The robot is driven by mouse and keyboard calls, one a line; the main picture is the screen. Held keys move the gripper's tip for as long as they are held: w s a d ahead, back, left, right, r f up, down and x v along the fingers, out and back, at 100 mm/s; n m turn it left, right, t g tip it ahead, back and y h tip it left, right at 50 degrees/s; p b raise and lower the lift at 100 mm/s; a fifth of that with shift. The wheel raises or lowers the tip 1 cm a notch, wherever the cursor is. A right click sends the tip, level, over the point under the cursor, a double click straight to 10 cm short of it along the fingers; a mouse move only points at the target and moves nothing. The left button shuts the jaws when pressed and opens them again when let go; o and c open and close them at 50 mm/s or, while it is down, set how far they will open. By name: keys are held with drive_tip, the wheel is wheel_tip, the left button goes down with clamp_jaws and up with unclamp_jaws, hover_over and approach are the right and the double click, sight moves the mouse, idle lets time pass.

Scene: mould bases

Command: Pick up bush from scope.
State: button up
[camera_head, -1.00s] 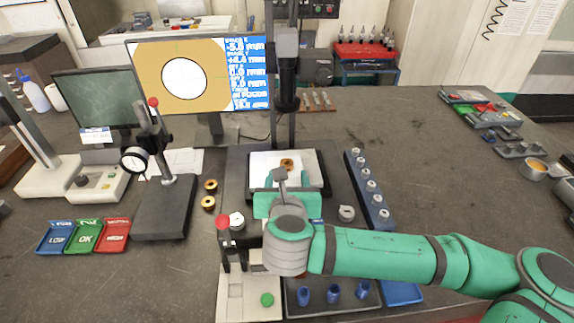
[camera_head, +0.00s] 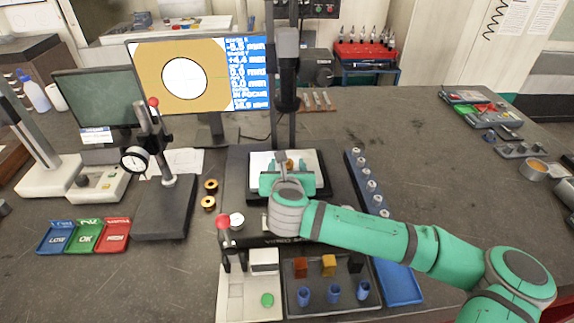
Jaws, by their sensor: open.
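The bush is a small orange-brown ring (camera_head: 289,163) on the white stage (camera_head: 259,160) of the scope. It is partly hidden behind my gripper. The scope (camera_head: 287,75) has a dark column standing at the back of its base. My gripper (camera_head: 287,176) is open, at the front part of the stage, just on the near side of the bush as seen here. Its fingertips are largely hidden by the hand, so I cannot tell whether they are around the bush.
A monitor (camera_head: 185,80) shows a magnified circle. Two copper rings (camera_head: 209,202) lie left of the scope. A blue rail (camera_head: 358,172) with several pins stands to its right. LOW, OK and red trays (camera_head: 88,236) sit at left. A block rack (camera_head: 330,290) is in front.

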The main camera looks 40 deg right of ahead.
drive_tip(key=shift+c, duration=0.3)
drive_tip(key=c, duration=1.2)
drive_tip(key=shift+r, duration=0.1)
